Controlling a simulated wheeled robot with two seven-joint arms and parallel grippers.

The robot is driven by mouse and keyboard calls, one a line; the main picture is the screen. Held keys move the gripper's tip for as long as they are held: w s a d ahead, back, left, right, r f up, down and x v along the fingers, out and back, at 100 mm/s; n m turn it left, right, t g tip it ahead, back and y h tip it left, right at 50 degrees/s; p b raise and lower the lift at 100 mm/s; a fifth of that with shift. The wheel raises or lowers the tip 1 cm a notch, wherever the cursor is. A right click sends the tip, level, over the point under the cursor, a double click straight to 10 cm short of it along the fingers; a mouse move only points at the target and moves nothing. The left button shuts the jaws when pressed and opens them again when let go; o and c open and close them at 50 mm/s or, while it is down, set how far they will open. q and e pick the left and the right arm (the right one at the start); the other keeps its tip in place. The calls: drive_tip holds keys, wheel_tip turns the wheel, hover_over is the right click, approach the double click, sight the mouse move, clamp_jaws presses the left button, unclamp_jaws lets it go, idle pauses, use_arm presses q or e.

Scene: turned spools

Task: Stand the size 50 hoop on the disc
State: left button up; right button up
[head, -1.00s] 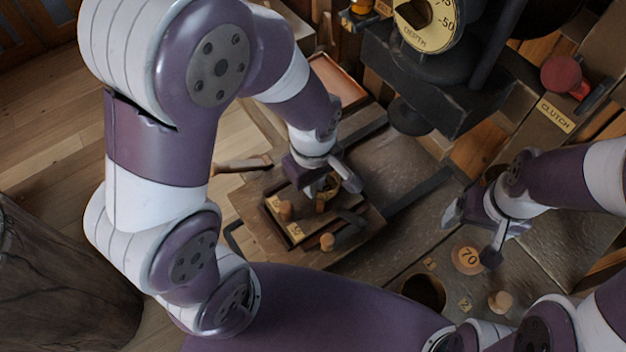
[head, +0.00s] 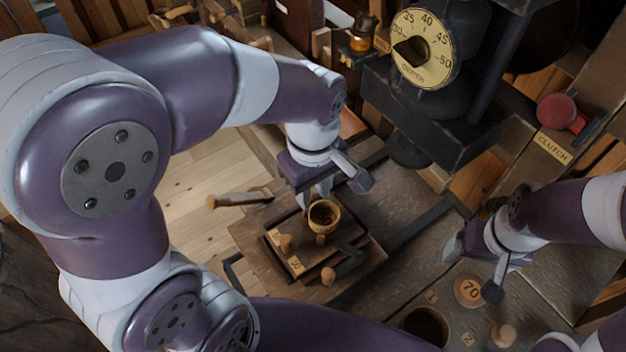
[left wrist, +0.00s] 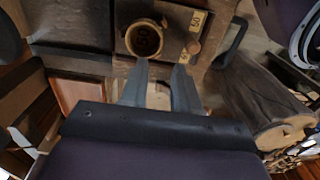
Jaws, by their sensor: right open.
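A wooden hoop (head: 323,215) with a dark inside sits on the dark plate of the low wooden stand (head: 355,262). My left gripper (head: 317,195) is just behind the hoop in the head view. In the left wrist view its fingers (left wrist: 160,68) are apart with nothing between them, one tip close to the hoop's rim. My right gripper (head: 474,268) is open and empty over the bench at right.
Small wooden pegs (head: 286,243) and a numbered label (head: 295,264) are beside the hoop. A round piece marked 70 (head: 468,291), a dark hole (head: 426,325) and a knob (head: 503,335) lie at lower right. A dark machine with a dial (head: 432,62) stands behind.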

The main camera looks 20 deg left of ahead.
use_arm(q)
drive_tip(key=a+f+m+t, duration=0.1)
drive_tip(key=a+f+m, duration=0.5)
drive_tip(key=m, duration=0.4)
drive_tip(key=shift+s+a+f+m+p, duration=0.15)
drive_tip(key=shift+s+a+m+p, duration=0.15)
drive_tip(key=shift+s+a+p, duration=0.15)
drive_tip(key=shift+w, duration=0.1)
